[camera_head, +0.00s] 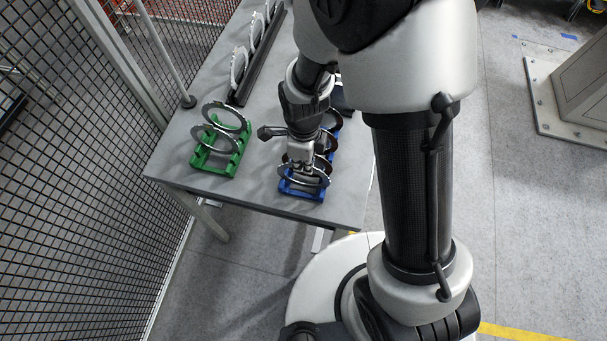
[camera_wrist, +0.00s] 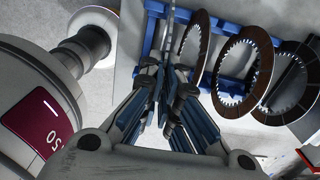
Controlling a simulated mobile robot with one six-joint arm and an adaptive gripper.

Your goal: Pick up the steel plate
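A blue rack (camera_head: 302,191) stands near the front edge of the grey table and holds several upright ring discs. The steel plate (camera_head: 316,181), a bare silver ring, stands at the rack's near end. In the wrist view the steel plate (camera_wrist: 168,32) is nearly edge-on, in line with the space between my fingers. My gripper (camera_head: 303,163) points down at this plate, with its fingers around the upper rim. In the wrist view the fingers (camera_wrist: 166,82) are close together on either side of the plate's edge. Whether both pads touch it cannot be made out.
Brown-lined discs (camera_wrist: 236,72) stand close beside the fingers in the same rack. A green rack (camera_head: 214,163) with silver rings is to the left on the table (camera_head: 258,176). A dark rack (camera_head: 259,56) with toothed rings lies behind. A mesh fence (camera_head: 75,190) borders the left.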

